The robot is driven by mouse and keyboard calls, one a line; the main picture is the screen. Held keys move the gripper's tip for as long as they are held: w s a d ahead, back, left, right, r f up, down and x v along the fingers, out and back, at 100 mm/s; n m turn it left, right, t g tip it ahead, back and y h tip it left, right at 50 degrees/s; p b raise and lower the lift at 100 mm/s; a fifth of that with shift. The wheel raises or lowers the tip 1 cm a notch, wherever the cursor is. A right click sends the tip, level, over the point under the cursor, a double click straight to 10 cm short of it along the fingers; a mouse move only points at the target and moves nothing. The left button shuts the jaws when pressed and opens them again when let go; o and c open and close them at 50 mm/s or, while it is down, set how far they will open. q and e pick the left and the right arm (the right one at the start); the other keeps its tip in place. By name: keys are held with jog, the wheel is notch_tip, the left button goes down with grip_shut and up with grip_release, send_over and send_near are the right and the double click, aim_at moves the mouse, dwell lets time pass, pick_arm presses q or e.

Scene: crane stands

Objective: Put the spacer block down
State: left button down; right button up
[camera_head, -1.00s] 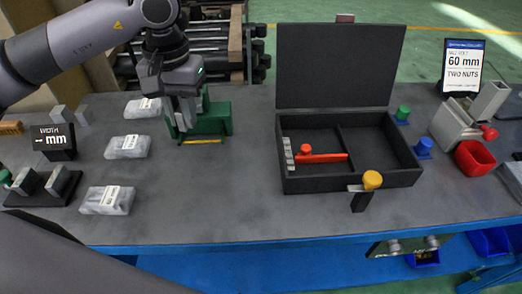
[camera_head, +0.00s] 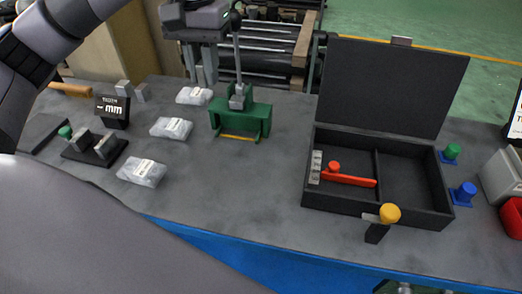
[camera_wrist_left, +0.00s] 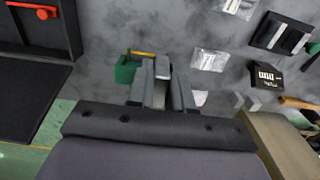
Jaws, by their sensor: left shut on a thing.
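My left gripper (camera_head: 205,66) is raised behind the green fixture (camera_head: 240,122), past the back edge of the bench in the head view. In the left wrist view its fingers (camera_wrist_left: 161,92) are shut on a grey spacer block (camera_wrist_left: 162,72). The block is largely hidden by the fingers, and in the head view I cannot make it out clearly. The green fixture also shows in the left wrist view (camera_wrist_left: 125,70), beside the fingers. My right gripper is in neither view.
Bagged parts (camera_head: 171,128) lie left of the fixture. A black stand (camera_head: 88,151) with grey blocks and a width display (camera_head: 112,108) are farther left. A black open case (camera_head: 411,190) lies right. Bare bench lies between the fixture and case.

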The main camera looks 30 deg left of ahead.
pick_arm(q)
notch_tip(320, 180, down, 7)
jog(key=b, duration=0.2)
send_over(219, 160)
notch_tip(219, 160, down, 8)
jog(key=shift+f, duration=0.1)
notch_tip(219, 160, down, 5)
jog(key=shift+r+p, duration=0.1)
jog(key=shift+p, duration=0.25)
jog(key=shift+f+b, duration=0.25)
jog(key=shift+b, duration=0.05)
jog(key=c, duration=1)
grip_release()
jog(key=shift+r, duration=0.1)
jog(key=shift+c, duration=0.2)
